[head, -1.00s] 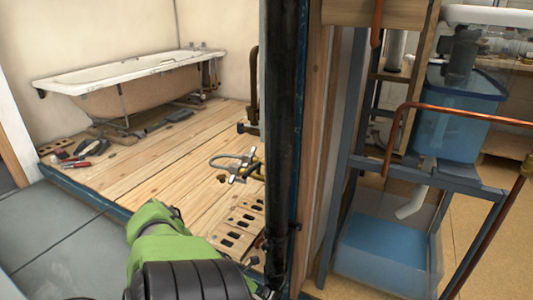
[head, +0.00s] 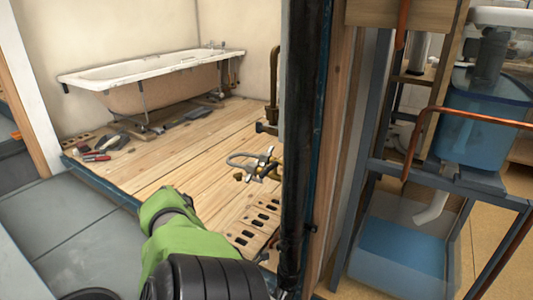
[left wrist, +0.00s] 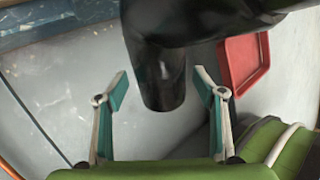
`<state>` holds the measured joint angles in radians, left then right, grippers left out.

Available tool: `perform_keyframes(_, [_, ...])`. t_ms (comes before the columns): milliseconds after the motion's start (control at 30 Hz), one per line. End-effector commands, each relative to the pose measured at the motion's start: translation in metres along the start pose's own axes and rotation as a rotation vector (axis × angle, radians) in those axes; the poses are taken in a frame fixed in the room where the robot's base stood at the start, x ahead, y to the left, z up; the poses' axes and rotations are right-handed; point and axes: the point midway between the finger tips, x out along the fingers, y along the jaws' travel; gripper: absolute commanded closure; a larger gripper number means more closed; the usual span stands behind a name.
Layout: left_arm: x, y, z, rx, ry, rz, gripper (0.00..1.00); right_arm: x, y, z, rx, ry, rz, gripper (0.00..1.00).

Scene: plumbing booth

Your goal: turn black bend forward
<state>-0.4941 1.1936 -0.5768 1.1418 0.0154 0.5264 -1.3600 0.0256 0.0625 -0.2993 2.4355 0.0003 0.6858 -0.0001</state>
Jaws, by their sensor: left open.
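The black bend (left wrist: 158,80) shows in the left wrist view, its round lower end hanging down between my fingers and its upper part running off to the top right. My left gripper (left wrist: 161,73) is open, with one finger on each side of the bend's end. I cannot tell whether either finger touches it. In the head view a tall black pipe (head: 302,150) stands upright. My right gripper is not in view.
A bathtub (head: 150,75) stands at the back on a plank floor (head: 190,150). A perforated brick (head: 255,225) lies left of the pipe. A blue tank (head: 480,115) on a frame and a copper pipe (head: 470,115) are at the right. A red tray (left wrist: 243,62) lies beyond my gripper.

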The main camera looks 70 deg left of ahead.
Motion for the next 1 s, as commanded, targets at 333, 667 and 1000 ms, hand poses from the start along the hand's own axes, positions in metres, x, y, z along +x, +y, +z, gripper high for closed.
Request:
perform_keyframes(333, [-0.037, 0.002, -0.001, 0.000, 0.003, 0.003, 0.37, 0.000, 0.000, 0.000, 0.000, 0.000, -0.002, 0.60])
perform_keyframes(667, [-0.051, 0.000, 0.000, 0.002, 0.001, 0.001, 0.37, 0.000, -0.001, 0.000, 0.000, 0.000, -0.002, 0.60])
perform_keyframes(1000, [-0.052, 0.000, 0.001, 0.002, 0.000, 0.000, 0.37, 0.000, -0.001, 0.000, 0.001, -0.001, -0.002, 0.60])
